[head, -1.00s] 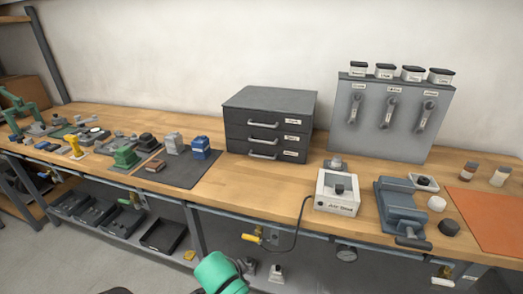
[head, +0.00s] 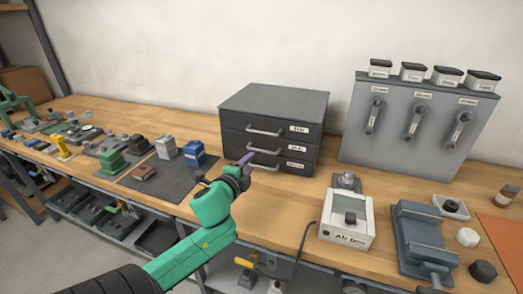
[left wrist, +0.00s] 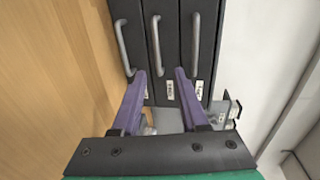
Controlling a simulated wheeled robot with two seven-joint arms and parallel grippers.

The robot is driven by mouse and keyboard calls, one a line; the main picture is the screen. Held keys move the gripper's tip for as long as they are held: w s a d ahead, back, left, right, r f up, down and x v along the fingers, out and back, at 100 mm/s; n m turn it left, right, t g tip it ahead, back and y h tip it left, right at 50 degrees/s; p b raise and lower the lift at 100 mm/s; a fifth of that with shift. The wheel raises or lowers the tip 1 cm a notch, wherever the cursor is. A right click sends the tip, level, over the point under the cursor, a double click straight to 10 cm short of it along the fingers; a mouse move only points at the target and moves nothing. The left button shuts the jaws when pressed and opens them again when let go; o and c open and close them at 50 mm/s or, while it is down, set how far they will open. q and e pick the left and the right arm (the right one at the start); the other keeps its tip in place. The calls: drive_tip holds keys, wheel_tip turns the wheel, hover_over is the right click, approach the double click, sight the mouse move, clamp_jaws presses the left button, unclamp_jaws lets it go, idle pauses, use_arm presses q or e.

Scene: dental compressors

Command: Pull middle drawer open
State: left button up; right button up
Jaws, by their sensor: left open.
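The dark grey cabinet (head: 273,108) stands on the bench against the wall, with three stacked drawers, all closed. The middle drawer (head: 294,149) has a grey bar handle (head: 264,151). In the left wrist view the drawers appear turned on their side, with the middle handle (left wrist: 156,42) between its neighbours. My left gripper (head: 247,159) is open in front of the cabinet's lower left front. In the left wrist view its purple fingers (left wrist: 160,74) point at the drawers, one on each side of the middle handle's line. Nothing is held. Contact with the handle cannot be told.
The bottom handle (head: 264,168) and top handle (head: 264,131) sit close below and above. A white box (head: 347,216) and a blue-grey vise (head: 425,238) stand to the right. A dark mat (head: 169,175) with small blocks lies to the left.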

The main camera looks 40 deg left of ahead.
sight(262, 151)
use_arm(q)
drive_tip(key=x, duration=1)
drive_tip(key=shift+w+a+f, duration=0.15)
drive_tip(key=shift+f, duration=0.2)
drive_tip(key=shift+w, duration=0.2)
drive_tip(key=shift+f, duration=0.1)
drive_tip(key=shift+a, duration=0.1)
drive_tip(key=shift+c, duration=0.5)
clamp_jaws()
use_arm(e)
drive_tip(key=shift+w+a+r, duration=0.15)
drive_tip(key=shift+w+r, duration=0.1)
drive_tip(key=shift+w, duration=0.25)
drive_tip(key=shift+d, duration=0.2)
